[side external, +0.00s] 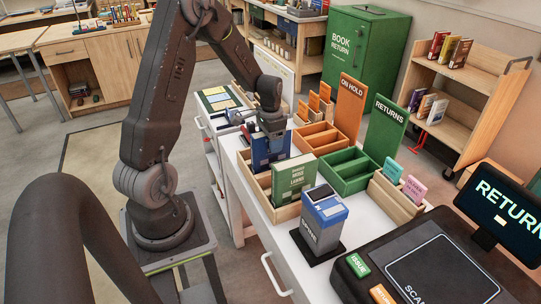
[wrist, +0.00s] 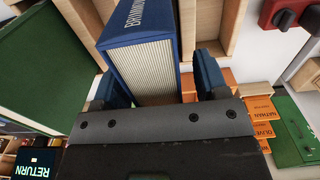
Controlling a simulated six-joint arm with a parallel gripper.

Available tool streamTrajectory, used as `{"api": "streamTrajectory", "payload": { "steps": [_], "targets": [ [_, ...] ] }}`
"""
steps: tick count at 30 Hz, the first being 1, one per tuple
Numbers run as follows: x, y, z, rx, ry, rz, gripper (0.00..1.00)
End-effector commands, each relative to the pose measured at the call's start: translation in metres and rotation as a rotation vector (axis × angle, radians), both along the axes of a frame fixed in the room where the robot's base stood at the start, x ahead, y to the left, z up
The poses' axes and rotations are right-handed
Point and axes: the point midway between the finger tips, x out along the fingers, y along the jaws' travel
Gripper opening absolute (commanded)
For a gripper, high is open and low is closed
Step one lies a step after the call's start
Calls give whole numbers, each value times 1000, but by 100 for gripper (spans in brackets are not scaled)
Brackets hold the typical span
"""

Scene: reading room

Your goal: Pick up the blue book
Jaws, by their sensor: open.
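The blue book (side external: 264,157) stands upright in a light wooden tray (side external: 287,211) on the white counter. In the wrist view the blue book (wrist: 150,37) shows pale lettering on its blue side and its cream page edges. My gripper (side external: 271,130) is right above the book, pointing down. In the wrist view my gripper (wrist: 163,82) is open, with one blue-padded finger on each side of the book. I cannot tell whether either finger touches it. The lower part of the book is hidden in the tray.
A green book (side external: 293,179) stands close beside the blue one in the tray. A blue-grey box-shaped device (side external: 322,222) stands nearby. Orange trays (side external: 318,138) and a green tray (side external: 347,170) with tall signs sit behind. A scanner and screen (side external: 500,210) occupy the counter's right end.

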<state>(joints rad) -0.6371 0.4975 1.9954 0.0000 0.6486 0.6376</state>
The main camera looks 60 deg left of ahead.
Motion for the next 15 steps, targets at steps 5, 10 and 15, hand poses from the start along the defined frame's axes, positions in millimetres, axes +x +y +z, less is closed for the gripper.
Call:
{"api": "streamTrajectory", "payload": {
  "steps": [5,10,15],
  "targets": [
    [0,0,-8,0,0,0,67],
    [0,0,-8,0,0,1,66],
    [0,0,-8,0,0,0,50]
  ]
}}
